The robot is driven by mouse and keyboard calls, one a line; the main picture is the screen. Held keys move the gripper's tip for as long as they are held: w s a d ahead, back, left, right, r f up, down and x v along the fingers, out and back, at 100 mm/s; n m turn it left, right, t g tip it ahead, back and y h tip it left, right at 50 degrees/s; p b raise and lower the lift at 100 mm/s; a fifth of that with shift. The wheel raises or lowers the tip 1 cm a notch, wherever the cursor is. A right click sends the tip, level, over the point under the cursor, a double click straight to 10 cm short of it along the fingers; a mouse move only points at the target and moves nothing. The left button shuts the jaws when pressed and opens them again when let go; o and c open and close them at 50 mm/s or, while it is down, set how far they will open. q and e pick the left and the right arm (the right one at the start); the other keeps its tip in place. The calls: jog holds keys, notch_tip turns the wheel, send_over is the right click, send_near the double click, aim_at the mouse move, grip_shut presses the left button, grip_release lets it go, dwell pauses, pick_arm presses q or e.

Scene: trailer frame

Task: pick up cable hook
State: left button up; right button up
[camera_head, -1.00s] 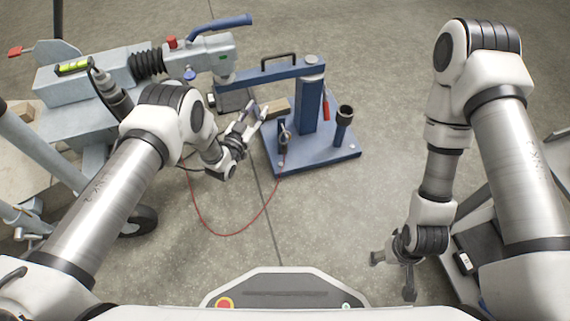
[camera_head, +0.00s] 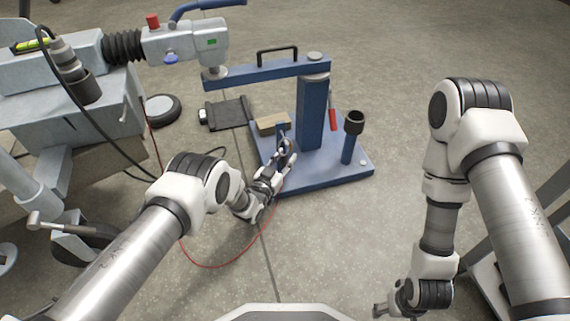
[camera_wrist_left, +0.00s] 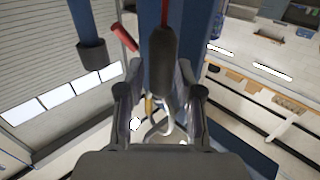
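The cable hook, with a dark grip and a silver hook (camera_wrist_left: 165,118), shows in the left wrist view between my left fingers (camera_wrist_left: 162,98). A gap shows on both sides of it, so the fingers look open around it.
The blue stand (camera_head: 310,120) has an upright column, a horizontal arm, a red-handled tool (camera_head: 333,118) and a dark-topped tube (camera_head: 352,135). A wooden block (camera_head: 273,123) lies on its base. A red cable (camera_head: 215,266) loops over the floor. The grey trailer frame (camera_head: 70,125) stands left.

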pick_arm(q)
jog(key=shift+w+r, duration=0.1)
jog(key=shift+r, duration=0.05)
grip_shut()
